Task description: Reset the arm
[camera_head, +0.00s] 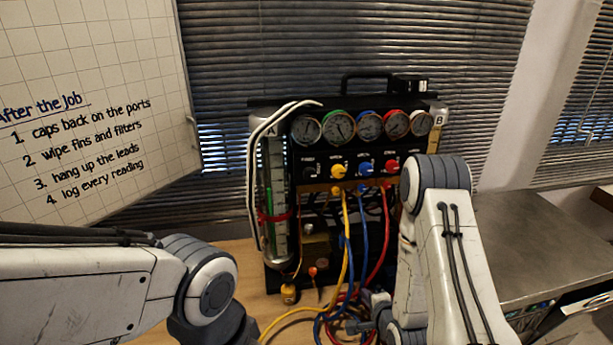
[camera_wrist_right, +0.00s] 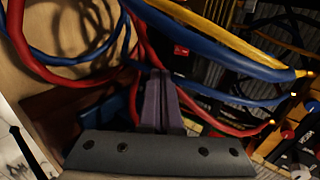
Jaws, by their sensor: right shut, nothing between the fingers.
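My right arm (camera_head: 437,240) comes in from the lower right and reaches down in front of the right side of the gauge rig (camera_head: 340,135). My right gripper (camera_head: 372,299) is low among the coloured hoses, partly hidden by its own arm. In the right wrist view its two fingers (camera_wrist_right: 162,82) are together and hold nothing. Blue hoses (camera_wrist_right: 210,78) and red hoses (camera_wrist_right: 65,82) pass around the fingers; I cannot tell if they touch. My left arm (camera_head: 90,285) lies across the lower left, and its gripper is out of the picture.
Yellow (camera_head: 346,240), blue and red hoses hang from the rig and coil on the wooden table (camera_head: 240,255). A whiteboard (camera_head: 80,110) stands left; a metal counter (camera_head: 530,245) is at right.

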